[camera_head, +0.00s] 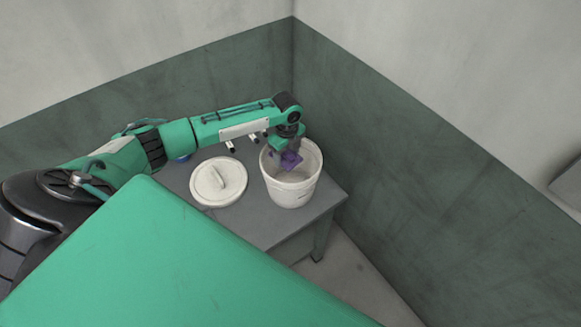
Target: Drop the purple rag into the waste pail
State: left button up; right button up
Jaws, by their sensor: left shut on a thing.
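The purple rag (290,160) is held by my left gripper (287,151), which is shut on it. The rag hangs over the mouth of the white waste pail (292,195), near its back left part. How far the rag reaches below the rim is hard to tell. The pail stands upright and open on a small grey table (255,222). The fingertips are small and partly hidden by the rag. My right gripper is not in view.
A round white lid (218,182) with a handle lies flat on the table, left of the pail. A small blue thing (183,157) is partly hidden behind my left arm. Walls form a corner close behind the table. Bare floor shows at the lower right.

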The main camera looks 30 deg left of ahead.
pick_arm(q)
jog(key=o, duration=1)
jog(key=shift+o, duration=0.2)
notch_tip(320, 180, up, 14)
jog(key=b, duration=0.4)
jog(key=shift+f, duration=0.15)
